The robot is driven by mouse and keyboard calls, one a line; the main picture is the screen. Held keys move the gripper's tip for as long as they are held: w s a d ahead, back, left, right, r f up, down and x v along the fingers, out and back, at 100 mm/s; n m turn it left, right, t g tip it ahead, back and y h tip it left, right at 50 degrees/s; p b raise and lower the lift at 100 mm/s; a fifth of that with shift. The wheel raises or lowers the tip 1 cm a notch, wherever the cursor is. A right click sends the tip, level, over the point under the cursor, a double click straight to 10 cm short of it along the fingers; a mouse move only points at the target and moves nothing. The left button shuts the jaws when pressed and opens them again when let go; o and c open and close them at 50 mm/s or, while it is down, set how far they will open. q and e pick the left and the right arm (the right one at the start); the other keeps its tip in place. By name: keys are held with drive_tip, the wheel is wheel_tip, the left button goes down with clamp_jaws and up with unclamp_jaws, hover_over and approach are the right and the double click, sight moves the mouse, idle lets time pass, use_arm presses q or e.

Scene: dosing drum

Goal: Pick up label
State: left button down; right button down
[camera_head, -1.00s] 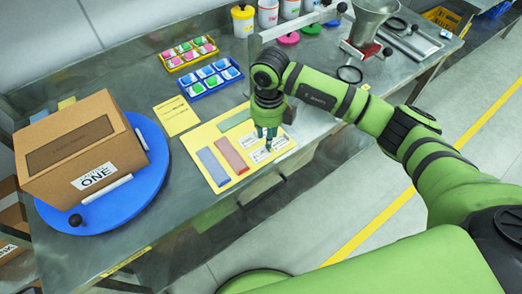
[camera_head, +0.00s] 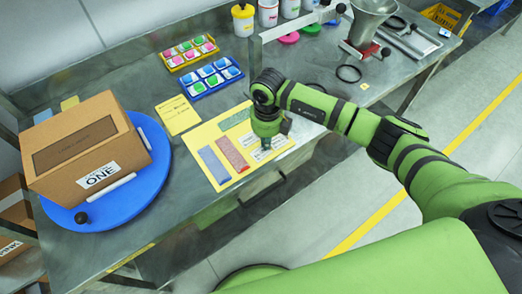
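White labels with dark print (camera_head: 279,142) lie on the yellow mat (camera_head: 206,132) near its right edge. My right gripper (camera_head: 267,147) points down over these labels and covers part of them. Its fingers are seen nearly edge-on, so I cannot tell whether they are open or shut, or touch a label. My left gripper is not in view. A cardboard box (camera_head: 120,148) with a label reading "ONE" (camera_head: 98,176) sits on the blue turntable (camera_head: 152,190) at left.
Blue (camera_head: 214,165), red (camera_head: 232,154) and green strips lie on the mat beside the gripper. A yellow note (camera_head: 178,115), yellow (camera_head: 205,58) and blue (camera_head: 190,89) trays of coloured pieces, cups and a metal funnel (camera_head: 368,22) stand farther back. The table's front edge is close to the gripper.

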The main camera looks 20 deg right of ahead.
drive_tip(key=shift+r, duration=0.1)
drive_tip(key=shift+r, duration=0.25)
drive_tip(key=r+b, duration=0.1)
drive_tip(key=d+r+b, duration=0.1)
drive_tip(key=r, duration=0.1)
drive_tip(key=shift+s+r, duration=0.15)
drive_tip(key=shift+r, duration=0.1)
drive_tip(key=s+d+r+b, duration=0.3)
drive_tip(key=s+d+r, duration=0.3)
drive_tip(key=d+r, duration=0.15)
wheel_tip(320, 180, up, 9)
drive_tip(key=d+p, duration=0.1)
drive_tip(key=p, duration=0.5)
drive_tip(key=shift+s+r, duration=0.15)
drive_tip(key=shift+s, duration=0.1)
